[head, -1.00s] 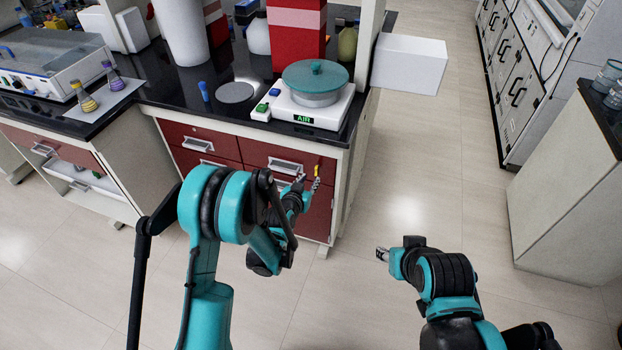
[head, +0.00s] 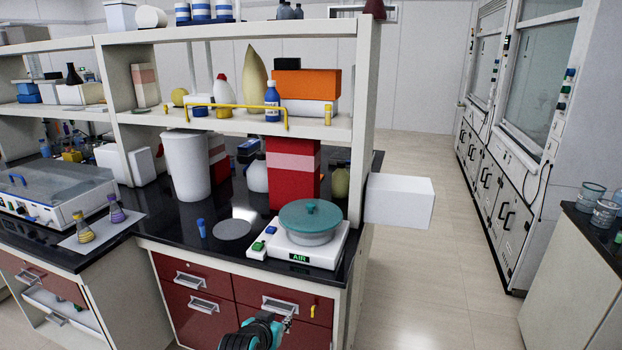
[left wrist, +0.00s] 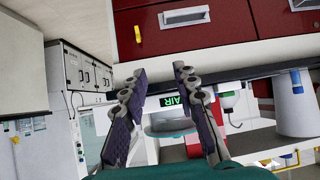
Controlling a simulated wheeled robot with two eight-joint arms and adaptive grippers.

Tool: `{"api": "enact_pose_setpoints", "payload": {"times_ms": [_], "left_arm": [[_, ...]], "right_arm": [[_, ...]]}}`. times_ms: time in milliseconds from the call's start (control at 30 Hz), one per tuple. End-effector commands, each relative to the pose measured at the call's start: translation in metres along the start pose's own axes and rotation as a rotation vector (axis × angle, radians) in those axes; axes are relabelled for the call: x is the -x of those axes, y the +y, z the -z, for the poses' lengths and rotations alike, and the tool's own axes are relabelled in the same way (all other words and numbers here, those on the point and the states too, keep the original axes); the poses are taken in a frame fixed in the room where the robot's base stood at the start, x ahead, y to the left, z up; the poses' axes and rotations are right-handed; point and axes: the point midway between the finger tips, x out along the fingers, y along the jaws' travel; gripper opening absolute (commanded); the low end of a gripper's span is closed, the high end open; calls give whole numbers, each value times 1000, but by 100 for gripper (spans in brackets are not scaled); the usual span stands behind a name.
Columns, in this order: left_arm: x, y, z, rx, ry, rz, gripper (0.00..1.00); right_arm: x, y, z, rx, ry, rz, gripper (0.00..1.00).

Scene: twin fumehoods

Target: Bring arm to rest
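My left gripper (head: 288,322) shows at the bottom edge of the head view, in front of the red drawers (head: 205,315) of the bench. In the left wrist view the two fingers of the gripper (left wrist: 160,72) stand apart with nothing between them, so it is open and empty. That view is upside down, with a red drawer (left wrist: 165,35) beyond the fingertips. Most of my left arm is below the head view. My right arm and gripper are not in view.
A white device (head: 325,245) marked AIR, with a teal-lidded pot (head: 310,217), stands at the bench's front right corner. A white box (head: 399,201) juts out from the bench's right side. Open floor (head: 425,290) lies right of it, before a pale cabinet (head: 570,285).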

Motion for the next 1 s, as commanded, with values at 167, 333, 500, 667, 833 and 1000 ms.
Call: {"api": "enact_pose_setpoints", "payload": {"times_ms": [167,333,500,667,833,1000], "left_arm": [[76,-15,-16,37,-95,41,29],[142,-26,-49,78,-186,85,29],[196,-31,-90,116,-267,128,29],[224,-33,-119,142,-316,155,29],[233,-34,-130,152,-334,166,29],[233,-34,-130,152,-334,166,29]], "right_arm": [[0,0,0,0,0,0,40],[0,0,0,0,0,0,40],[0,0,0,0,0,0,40],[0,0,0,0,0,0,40],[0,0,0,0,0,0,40],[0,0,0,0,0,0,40]]}}
